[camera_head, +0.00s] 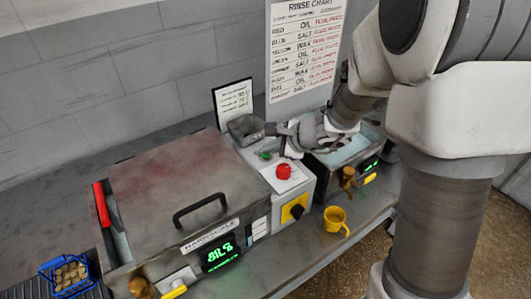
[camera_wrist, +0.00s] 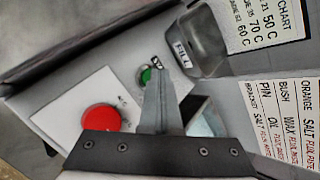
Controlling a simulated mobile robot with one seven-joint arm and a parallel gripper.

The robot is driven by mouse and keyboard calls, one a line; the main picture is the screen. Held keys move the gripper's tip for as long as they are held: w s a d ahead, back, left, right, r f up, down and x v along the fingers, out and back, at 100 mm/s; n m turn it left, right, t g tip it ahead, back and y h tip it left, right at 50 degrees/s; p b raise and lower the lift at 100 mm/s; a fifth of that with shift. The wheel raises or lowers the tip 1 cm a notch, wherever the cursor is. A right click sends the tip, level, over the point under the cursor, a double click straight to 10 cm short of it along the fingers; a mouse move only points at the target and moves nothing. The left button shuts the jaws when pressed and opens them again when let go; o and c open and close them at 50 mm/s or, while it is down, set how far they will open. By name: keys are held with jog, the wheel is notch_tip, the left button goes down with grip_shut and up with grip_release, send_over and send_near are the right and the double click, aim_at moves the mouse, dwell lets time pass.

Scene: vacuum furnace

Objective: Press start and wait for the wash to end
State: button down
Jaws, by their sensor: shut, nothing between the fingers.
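The washer's white control panel (camera_head: 290,178) carries a green button (camera_head: 264,155) and a larger red button (camera_head: 284,171). In the wrist view the green button (camera_wrist: 145,75) is partly hidden behind my gripper (camera_wrist: 158,68), and the red button (camera_wrist: 101,118) lies to the lower left. My gripper is shut and empty, its tips over or close beside the green button; contact cannot be told. In the head view my gripper (camera_head: 278,132) is just above the panel. The washer lid (camera_head: 185,180) is down, and its green display (camera_head: 220,257) is lit, digits hard to read.
A black-and-yellow knob (camera_head: 296,211) is on the panel front. A second basin (camera_head: 343,153) stands at the right. A yellow mug (camera_head: 336,221) sits on the bench. A blue basket (camera_head: 68,275) is at lower left.

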aim_at(270, 156)
jog(key=shift+r+p, duration=0.45)
jog(key=shift+r, duration=0.35)
notch_tip(270, 156, up, 5)
jog(key=p, duration=0.4)
dwell(0.6)
